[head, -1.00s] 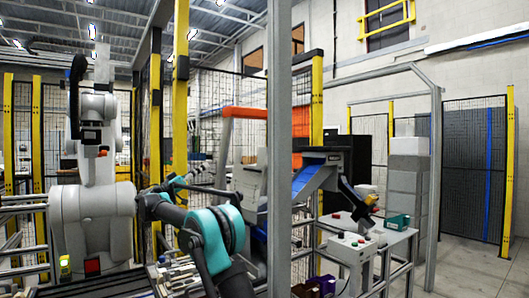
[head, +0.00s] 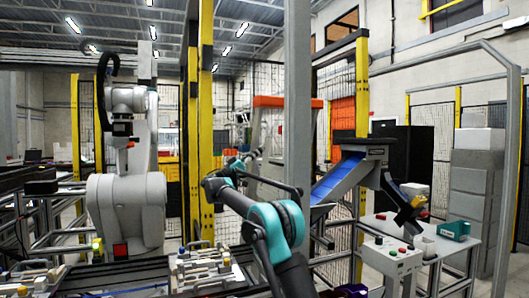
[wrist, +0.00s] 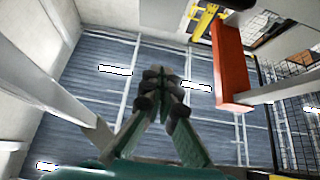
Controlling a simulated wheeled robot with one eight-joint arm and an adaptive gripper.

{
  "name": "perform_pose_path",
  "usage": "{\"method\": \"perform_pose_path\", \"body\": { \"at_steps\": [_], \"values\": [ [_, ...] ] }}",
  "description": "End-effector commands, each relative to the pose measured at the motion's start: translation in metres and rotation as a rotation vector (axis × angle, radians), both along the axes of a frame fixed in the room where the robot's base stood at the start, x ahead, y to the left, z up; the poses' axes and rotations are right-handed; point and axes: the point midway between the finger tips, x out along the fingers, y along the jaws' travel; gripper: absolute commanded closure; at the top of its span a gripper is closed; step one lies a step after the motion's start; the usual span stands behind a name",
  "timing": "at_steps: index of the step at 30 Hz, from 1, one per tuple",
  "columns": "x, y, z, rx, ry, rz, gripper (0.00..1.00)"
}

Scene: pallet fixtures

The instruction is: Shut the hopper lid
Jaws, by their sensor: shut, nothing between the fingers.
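My gripper (wrist: 166,84) shows in the wrist view with its dark fingers drawn together at the tips, empty, against the ceiling. My teal and black arm (head: 275,222) is raised in the lower middle of the head view; its far end is too small and cluttered to make out the fingers there. I cannot pick out a hopper lid with certainty in either view. A blue sloping chute (head: 338,178) with a dark grey head (head: 365,150) stands right of centre, behind and right of my arm, apart from it.
A grey post (head: 298,90) stands close behind my arm. A white robot arm (head: 127,200) and a fixture bench (head: 200,262) are at left. Floor at far right is open.

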Motion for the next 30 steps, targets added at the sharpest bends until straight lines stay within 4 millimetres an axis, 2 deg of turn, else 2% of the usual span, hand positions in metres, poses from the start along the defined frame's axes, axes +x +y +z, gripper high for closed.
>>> {"method": "perform_pose_path", "body": {
  "at_steps": [3,11,15,21,30],
  "values": [
    [0.006,-0.02,0.014,0.0,0.0,-0.004,1.0],
    [0.019,-0.059,0.041,0.001,0.001,-0.001,1.0],
    [0.025,-0.079,0.037,0.001,0.001,-0.003,1.0],
    [0.03,-0.094,0.034,0.0,0.0,0.0,1.0],
    [0.031,-0.096,0.033,0.001,0.0,0.0,1.0]
  ]
}}
